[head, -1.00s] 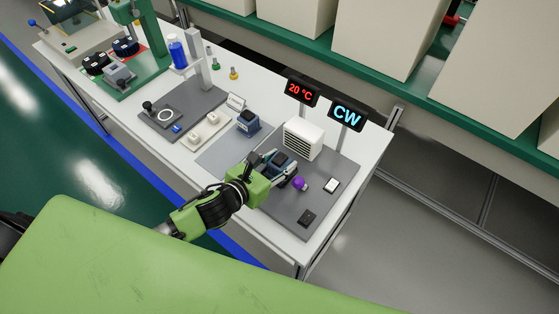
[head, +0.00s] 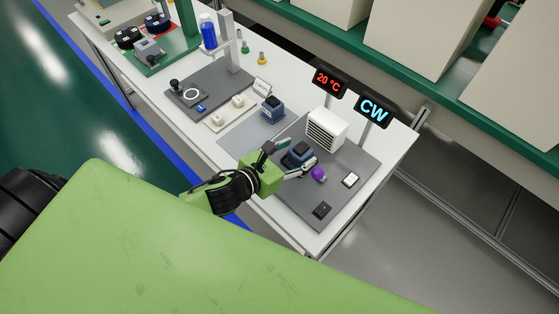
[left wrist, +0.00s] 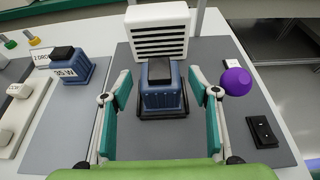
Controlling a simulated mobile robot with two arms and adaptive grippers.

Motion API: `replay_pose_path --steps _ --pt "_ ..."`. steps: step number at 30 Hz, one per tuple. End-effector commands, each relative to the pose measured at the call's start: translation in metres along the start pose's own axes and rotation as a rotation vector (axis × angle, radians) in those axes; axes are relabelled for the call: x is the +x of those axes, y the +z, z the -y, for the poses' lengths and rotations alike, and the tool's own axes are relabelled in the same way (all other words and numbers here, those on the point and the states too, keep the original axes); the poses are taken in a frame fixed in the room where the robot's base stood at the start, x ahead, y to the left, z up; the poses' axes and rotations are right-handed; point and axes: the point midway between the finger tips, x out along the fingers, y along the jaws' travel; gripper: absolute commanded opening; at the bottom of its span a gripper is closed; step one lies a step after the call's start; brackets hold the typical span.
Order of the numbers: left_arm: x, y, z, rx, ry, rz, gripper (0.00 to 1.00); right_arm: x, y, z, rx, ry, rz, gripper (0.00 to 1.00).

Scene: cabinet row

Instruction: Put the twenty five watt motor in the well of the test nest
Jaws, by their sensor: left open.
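A blue motor with a black top (head: 297,154) sits upright in a dark frame of the test nest, in front of a white vented box; it also shows in the left wrist view (left wrist: 162,84). I see no readable rating on it. My left gripper (head: 293,158) is open, with one teal finger on each side of this motor. In the left wrist view the fingers (left wrist: 160,105) stand apart from it, with gaps on both sides. A second blue motor (left wrist: 72,68), labelled 35 W, stands on the grey mat to the left. My right gripper is not in view.
The white vented box (head: 326,130) stands just behind the nest. A purple ball (left wrist: 236,82) is close to the right finger. A black switch (left wrist: 262,132) and a white switch (head: 350,180) lie on the dark plate (head: 335,205). Displays read 20 °C (head: 328,82) and CW (head: 373,110).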

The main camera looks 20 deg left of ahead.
Motion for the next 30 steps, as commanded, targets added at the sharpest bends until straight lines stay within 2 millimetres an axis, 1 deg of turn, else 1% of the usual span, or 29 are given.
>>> replay_pose_path --steps 1,6,12,15,21,30 --pt "-0.011 -0.002 0.001 0.000 -0.003 -0.003 0.55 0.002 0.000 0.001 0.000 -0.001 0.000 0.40" --pt "-0.045 -0.003 0.001 0.000 -0.001 -0.004 0.55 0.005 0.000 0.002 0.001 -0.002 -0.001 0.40" --pt "-0.075 -0.002 0.000 -0.001 0.000 -0.003 0.55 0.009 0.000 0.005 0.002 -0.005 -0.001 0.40" --pt "-0.085 -0.002 0.000 -0.001 0.000 -0.002 0.55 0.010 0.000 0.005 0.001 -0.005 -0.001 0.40" --pt "-0.096 0.000 0.000 -0.001 0.000 -0.001 0.55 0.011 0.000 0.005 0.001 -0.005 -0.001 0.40" --pt "-0.097 0.001 0.000 -0.001 0.001 0.001 0.55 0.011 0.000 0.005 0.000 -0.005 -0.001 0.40"
